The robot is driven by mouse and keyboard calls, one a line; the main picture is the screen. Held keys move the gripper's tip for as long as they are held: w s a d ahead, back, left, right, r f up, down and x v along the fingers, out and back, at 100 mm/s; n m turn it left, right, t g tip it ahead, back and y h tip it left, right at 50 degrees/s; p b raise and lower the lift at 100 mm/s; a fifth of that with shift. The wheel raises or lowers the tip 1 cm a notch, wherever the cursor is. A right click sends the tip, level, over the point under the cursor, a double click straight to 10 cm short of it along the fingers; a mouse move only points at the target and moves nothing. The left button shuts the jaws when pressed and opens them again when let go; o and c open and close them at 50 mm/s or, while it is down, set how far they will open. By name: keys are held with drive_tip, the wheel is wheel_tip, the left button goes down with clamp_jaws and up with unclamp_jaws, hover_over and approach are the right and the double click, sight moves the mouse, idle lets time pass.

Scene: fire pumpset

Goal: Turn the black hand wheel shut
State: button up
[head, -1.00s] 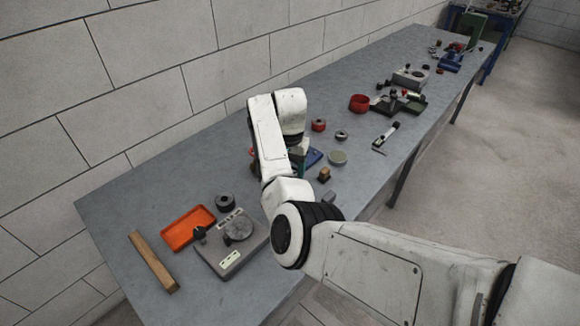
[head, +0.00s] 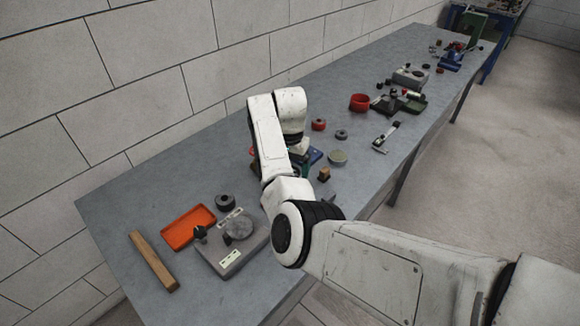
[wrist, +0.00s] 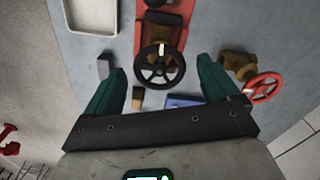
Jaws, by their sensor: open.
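The black hand wheel (wrist: 147,73) is in the wrist view, a round spoked wheel with a pale mark near its hub. It sits at the end of a red-based fitting (wrist: 178,12). My gripper (wrist: 162,66) is open, with one green finger to the left of the wheel and one to the right. The wheel appears between the fingertips, with gaps on both sides; I cannot tell the depth between them. In the head view my arm hides the black wheel and most of my gripper.
A red hand wheel (wrist: 262,87) on a brass valve (wrist: 238,64) is close to the right finger. A small wooden block (wrist: 138,97) and a blue item (wrist: 185,101) lie below the wheel. An orange tray (head: 188,228) and a wooden bar (head: 153,261) lie on the near bench.

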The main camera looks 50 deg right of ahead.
wheel_tip(320, 180, up, 11)
drive_tip(key=b, duration=0.1)
idle(0.6)
drive_tip(key=shift+f, duration=0.15)
drive_tip(key=s+a+f+n+t+h, duration=0.1)
drive_tip(key=s+a+f+n+t, duration=0.1)
drive_tip(key=s+a+f+n, duration=0.4)
drive_tip(key=s+a+f+n+t+h, duration=0.1)
drive_tip(key=s+a+f+n+t, duration=0.15)
drive_tip(key=s+f, duration=0.6)
drive_tip(key=s+a+n+y, duration=0.2)
drive_tip(key=s+a+n, duration=0.3)
drive_tip(key=s+a, duration=0.45)
drive_tip(key=s+f+g, duration=0.3)
drive_tip(key=s+f, duration=0.2)
drive_tip(key=s, duration=0.6)
drive_tip(key=shift+d+f, duration=0.15)
drive_tip(key=shift+f, duration=0.1)
